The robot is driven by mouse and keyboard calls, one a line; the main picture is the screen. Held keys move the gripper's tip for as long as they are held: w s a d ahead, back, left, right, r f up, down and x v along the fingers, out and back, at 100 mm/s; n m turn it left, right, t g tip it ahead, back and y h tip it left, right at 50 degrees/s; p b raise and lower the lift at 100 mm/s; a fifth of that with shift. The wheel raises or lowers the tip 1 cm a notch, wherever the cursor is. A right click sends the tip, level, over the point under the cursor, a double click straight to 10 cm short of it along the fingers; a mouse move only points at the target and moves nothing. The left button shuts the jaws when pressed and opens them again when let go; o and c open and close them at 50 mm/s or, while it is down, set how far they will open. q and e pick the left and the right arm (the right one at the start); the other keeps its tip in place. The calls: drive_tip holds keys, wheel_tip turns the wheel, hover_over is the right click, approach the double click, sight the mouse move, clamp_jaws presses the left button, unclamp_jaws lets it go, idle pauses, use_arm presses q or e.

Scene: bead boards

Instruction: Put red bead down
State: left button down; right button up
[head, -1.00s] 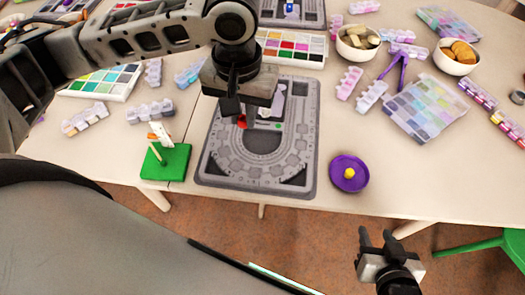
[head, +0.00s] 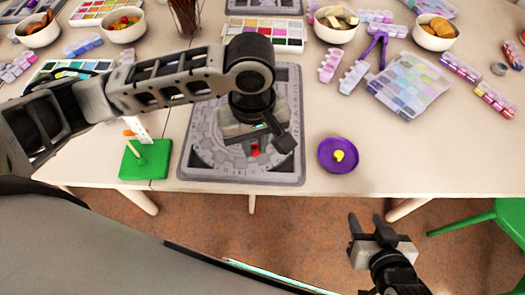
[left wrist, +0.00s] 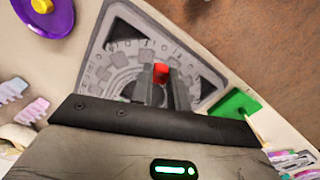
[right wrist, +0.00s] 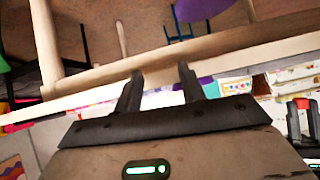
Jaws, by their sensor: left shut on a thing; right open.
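The red bead (head: 255,149) is between the fingertips of my left gripper (head: 254,143), over the front middle of the grey bead board (head: 200,150). In the left wrist view the red bead (left wrist: 160,72) sticks out past the fingertips of my left gripper (left wrist: 165,85), which is shut on it. I cannot tell if the bead touches the board. My right gripper (head: 366,222) is open and empty, off the table's front edge; its spread fingers also show in the right wrist view (right wrist: 160,82).
A purple dish (head: 327,166) with a yellow bead (head: 338,156) stands right of the board. A green peg stand (head: 146,165) is on the left. Paint sets, bead boxes and bowls fill the back. The table is clear around the dish.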

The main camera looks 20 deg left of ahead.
sight(262, 159)
use_arm(q)
drive_tip(key=w+f, duration=0.2)
drive_tip(key=shift+w+d+f, duration=0.1)
drive_tip(key=shift+d+f, duration=0.25)
drive_tip(key=f, duration=0.3)
drive_tip(key=shift+w+b, duration=0.25)
drive_tip(key=shift+b, duration=0.15)
drive_tip(key=shift+f, duration=0.3)
use_arm(e)
drive_tip(key=shift+w+a, duration=0.1)
drive_tip(key=shift+a, duration=0.15)
use_arm(q)
drive_tip(key=shift+f, duration=0.1)
drive_tip(key=c, duration=1.4)
unclamp_jaws()
drive_tip(key=shift+f, duration=0.1)
drive_tip(key=shift+o, duration=0.2)
use_arm(e)
drive_tip(key=shift+d, duration=0.1)
